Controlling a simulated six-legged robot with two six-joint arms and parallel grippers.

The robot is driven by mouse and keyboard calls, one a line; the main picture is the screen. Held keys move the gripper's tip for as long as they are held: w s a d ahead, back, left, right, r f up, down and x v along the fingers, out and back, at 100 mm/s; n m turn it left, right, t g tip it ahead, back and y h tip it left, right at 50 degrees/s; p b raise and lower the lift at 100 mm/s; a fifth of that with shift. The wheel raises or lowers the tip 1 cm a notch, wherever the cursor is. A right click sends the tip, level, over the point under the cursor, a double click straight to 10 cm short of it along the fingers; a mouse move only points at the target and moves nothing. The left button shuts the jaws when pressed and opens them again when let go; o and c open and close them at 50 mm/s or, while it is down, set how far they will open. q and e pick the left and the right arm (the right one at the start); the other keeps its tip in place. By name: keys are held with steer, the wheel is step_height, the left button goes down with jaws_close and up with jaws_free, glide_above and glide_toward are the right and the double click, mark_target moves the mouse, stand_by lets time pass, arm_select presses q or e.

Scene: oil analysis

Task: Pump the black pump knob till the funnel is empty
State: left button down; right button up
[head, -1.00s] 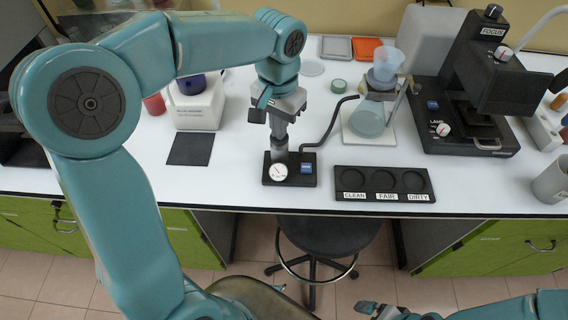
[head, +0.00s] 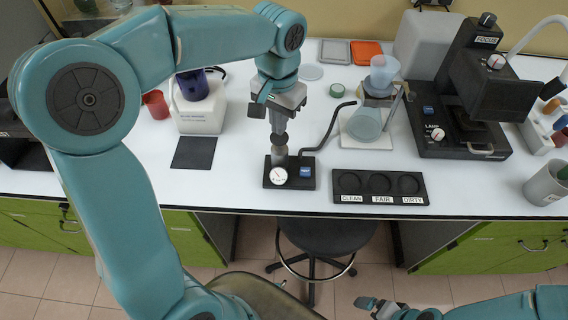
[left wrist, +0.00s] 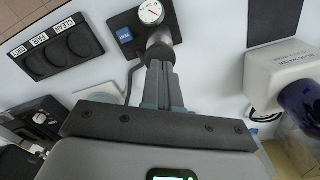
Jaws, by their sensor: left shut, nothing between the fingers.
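The pump stands on a black base (head: 290,177) with a round gauge and a blue button. Its dark knob (head: 280,140) tops the grey cylinder (head: 280,158). My left gripper (head: 278,124) is shut and empty, pointing down directly over the knob; whether it touches the knob is unclear.
A black hose (head: 330,132) runs from the pump towards the flask. A black tray (head: 380,188) marked CLEAN, FAIR, DIRTY lies right of the pump. A microscope (head: 480,85) stands at the right, a white device (head: 200,113) at the left. A stool (head: 325,234) is below the table.

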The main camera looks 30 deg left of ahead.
arm_select(q)
steer(key=shift+f, duration=0.1)
steer(key=shift+f+b, duration=1.5)
steer(key=shift+f, duration=0.35)
steer(key=shift+r, duration=0.2)
steer(key=shift+r+p, duration=1.75)
step_height(320, 180, up, 5)
steer(key=p, duration=0.4)
steer(key=shift+r+p, duration=0.1)
steer(key=shift+p, duration=0.2)
